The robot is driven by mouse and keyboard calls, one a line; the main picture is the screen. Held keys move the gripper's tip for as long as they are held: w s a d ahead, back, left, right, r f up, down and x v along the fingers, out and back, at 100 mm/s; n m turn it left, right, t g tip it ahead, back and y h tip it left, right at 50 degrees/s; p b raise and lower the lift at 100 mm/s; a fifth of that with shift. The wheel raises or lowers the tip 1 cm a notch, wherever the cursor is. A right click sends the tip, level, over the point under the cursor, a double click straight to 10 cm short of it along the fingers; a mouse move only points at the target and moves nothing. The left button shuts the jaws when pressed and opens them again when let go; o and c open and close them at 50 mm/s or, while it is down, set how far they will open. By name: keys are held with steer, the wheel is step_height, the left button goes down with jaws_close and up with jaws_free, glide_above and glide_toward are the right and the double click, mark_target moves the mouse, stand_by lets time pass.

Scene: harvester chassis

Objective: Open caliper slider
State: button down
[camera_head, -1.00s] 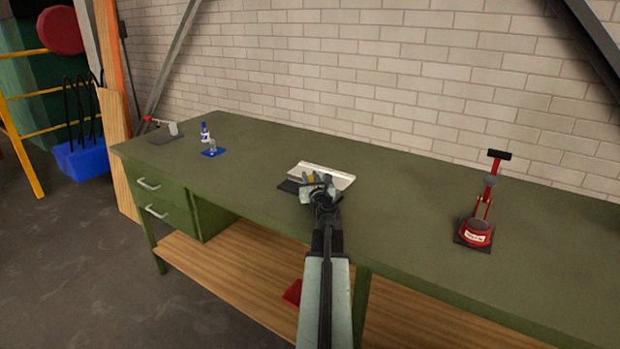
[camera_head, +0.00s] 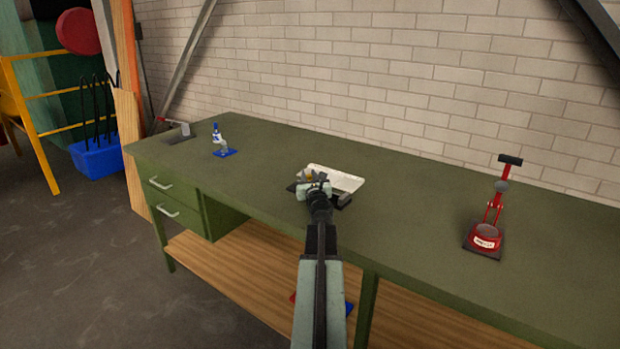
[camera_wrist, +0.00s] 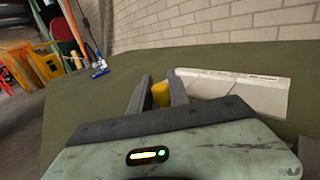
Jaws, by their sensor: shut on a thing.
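My gripper (camera_head: 309,178) is at the middle of the green bench, at the left side of a white panel. In the wrist view its two dark fingers (camera_wrist: 160,84) are shut on a small yellow piece (camera_wrist: 160,94), likely the caliper's slider. The yellow piece also shows faintly at the gripper in the head view (camera_head: 307,174). The white panel (camera_head: 338,178) lies behind and to the right of the gripper; in the wrist view it is a pale block with small dark markings (camera_wrist: 262,92). My gripper hides most of the caliper, so its opening cannot be seen.
The green bench (camera_head: 420,230) is clear on both sides of the gripper. A red stand (camera_head: 487,237) is at the right. A brick wall (camera_head: 380,90) rises behind.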

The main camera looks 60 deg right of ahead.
steer(key=c, duration=1.2)
jaws_free()
steer(key=shift+w+a, duration=0.1)
steer(key=shift+a, duration=0.1)
steer(key=shift+c, duration=0.2)
steer(key=shift+d, duration=0.1)
steer(key=v, duration=0.8)
steer(key=shift+d, duration=0.1)
